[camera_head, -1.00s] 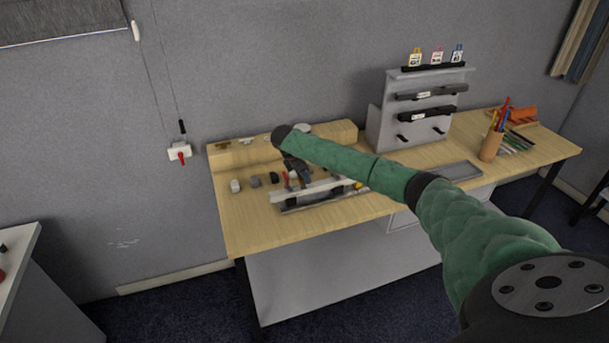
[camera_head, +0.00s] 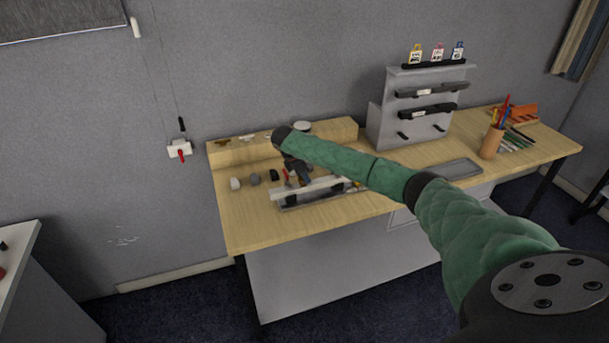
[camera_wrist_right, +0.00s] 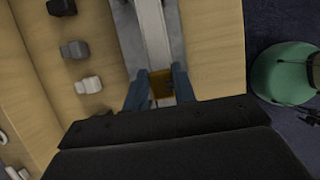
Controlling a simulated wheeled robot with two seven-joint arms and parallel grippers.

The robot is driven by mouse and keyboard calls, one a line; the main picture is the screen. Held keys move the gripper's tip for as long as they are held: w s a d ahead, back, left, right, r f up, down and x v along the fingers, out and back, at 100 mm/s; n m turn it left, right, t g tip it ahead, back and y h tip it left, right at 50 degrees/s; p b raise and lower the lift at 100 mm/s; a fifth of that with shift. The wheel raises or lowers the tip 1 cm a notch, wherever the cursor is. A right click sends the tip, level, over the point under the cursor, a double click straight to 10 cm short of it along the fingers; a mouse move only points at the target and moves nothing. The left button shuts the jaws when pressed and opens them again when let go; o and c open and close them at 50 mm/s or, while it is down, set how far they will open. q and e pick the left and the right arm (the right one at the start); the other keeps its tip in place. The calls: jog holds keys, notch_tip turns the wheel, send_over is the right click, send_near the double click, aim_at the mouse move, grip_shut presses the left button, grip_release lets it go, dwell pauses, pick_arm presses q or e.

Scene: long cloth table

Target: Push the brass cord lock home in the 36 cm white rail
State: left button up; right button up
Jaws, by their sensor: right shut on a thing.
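The white rail (camera_head: 318,186) lies along a grey tray on the wooden bench, with black supports under it. My right gripper (camera_head: 298,180) reaches down over the rail, and its arm hides part of the rail's right side. In the wrist view the rail (camera_wrist_right: 154,32) runs up from between the two blue-grey fingers of my right gripper (camera_wrist_right: 160,88). The fingers are shut on the brass cord lock (camera_wrist_right: 162,82), at the rail. The gripper's black body hides what lies below, so I cannot tell how deep the lock sits. My left gripper is not in view.
White (camera_head: 235,183), grey (camera_head: 254,179) and black (camera_head: 273,175) blocks stand left of the rail. A wooden ledge (camera_head: 240,155) runs behind. A grey rack (camera_head: 385,125) and a pen cup (camera_head: 491,143) stand to the right. The bench's front left is clear.

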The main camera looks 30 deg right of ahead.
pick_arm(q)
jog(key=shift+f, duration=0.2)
pick_arm(e)
jog(key=shift+f, duration=0.6)
jog(key=o, duration=1.1)
jog(key=shift+c, duration=0.2)
pick_arm(q)
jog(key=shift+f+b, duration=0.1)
jog(key=shift+b, duration=0.2)
pick_arm(e)
jog(key=shift+r, duration=0.1)
jog(key=shift+a+r, duration=0.15)
jog(key=shift+r, duration=0.05)
jog(key=b+v, duration=0.3)
jog(key=v, duration=0.2)
jog(key=shift+w, duration=0.1)
jog(key=shift+b+v, duration=0.3)
jog(key=shift+v, duration=0.45)
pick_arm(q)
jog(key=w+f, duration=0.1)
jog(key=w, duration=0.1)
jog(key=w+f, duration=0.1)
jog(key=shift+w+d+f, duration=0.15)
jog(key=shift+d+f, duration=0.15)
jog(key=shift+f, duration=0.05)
pick_arm(e)
jog(key=shift+a+r, duration=0.1)
jog(key=shift+r, duration=0.2)
